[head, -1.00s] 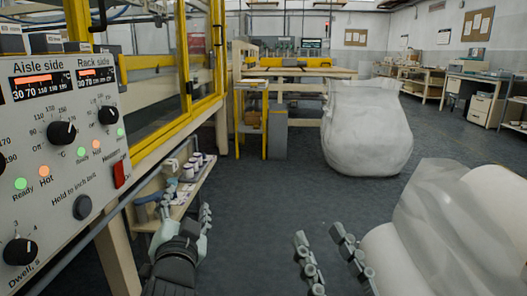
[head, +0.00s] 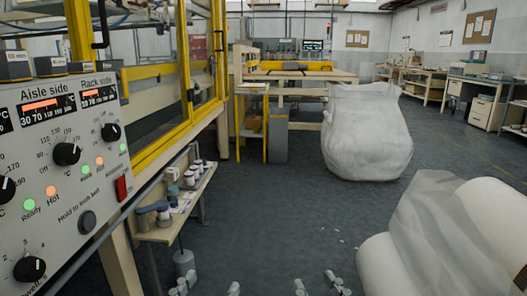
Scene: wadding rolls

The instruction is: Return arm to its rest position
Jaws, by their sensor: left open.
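My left gripper (head: 208,287) shows only its fingertips at the bottom edge of the head view, left of the middle. The tips are apart with floor visible between them. My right gripper (head: 319,285) shows only its fingertips at the bottom edge, right of the middle. They are also apart and nothing shows between them. The rest of both arms is out of view below.
A control panel (head: 60,150) with knobs stands close on the left. Below it is a small shelf (head: 180,215) holding cups. White wadding rolls (head: 385,262) lie at lower right. A large white bag (head: 365,135) stands farther back. The middle floor (head: 270,215) is clear.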

